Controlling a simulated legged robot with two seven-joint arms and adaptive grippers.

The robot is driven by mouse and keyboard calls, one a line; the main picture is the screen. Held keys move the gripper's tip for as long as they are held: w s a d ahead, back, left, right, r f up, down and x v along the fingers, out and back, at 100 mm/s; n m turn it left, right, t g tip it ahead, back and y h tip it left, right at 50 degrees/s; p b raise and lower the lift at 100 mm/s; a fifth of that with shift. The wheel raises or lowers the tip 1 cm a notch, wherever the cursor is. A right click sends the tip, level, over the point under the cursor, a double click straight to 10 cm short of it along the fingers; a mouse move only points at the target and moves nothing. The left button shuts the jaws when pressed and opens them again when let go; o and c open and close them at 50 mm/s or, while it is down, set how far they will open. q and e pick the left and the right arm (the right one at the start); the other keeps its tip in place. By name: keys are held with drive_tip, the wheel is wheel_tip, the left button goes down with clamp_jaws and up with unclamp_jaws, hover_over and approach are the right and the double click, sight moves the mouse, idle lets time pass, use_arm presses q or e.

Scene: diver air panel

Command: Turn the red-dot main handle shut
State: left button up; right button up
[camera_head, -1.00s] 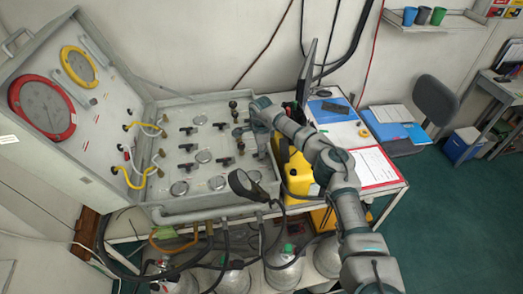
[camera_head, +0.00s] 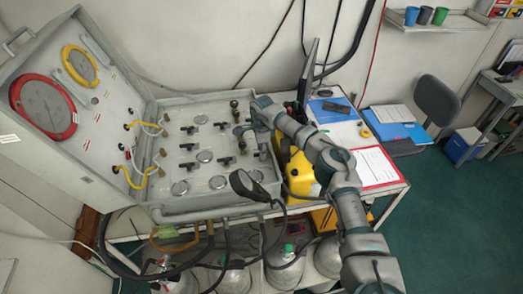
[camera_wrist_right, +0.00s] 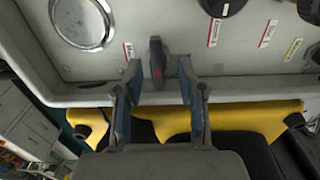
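The dark main handle (camera_wrist_right: 157,60) with a red dot shows in the right wrist view, on the grey panel face (camera_wrist_right: 185,50) near its edge. It points nearly straight up and down in that picture. My right gripper (camera_wrist_right: 160,72) is open, with one blue-padded finger on each side of the handle and a gap visible on both sides. In the head view the right gripper (camera_head: 245,131) is over the right side of the valve panel (camera_head: 150,203), and I cannot make out the red dot there. My left gripper is not in view.
A round gauge (camera_wrist_right: 82,20) and dark knobs (camera_wrist_right: 222,6) sit near the handle. Several black valve handles cover the panel. The open lid (camera_head: 98,108) stands at left. A black lamp-like head (camera_head: 247,186) hangs at the panel's front, and a yellow case (camera_head: 299,175) stands right.

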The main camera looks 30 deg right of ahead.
wheel_tip(320, 180, up, 12)
drive_tip(key=shift+w+f, duration=0.15)
drive_tip(key=shift+f, duration=0.05)
idle(0.4)
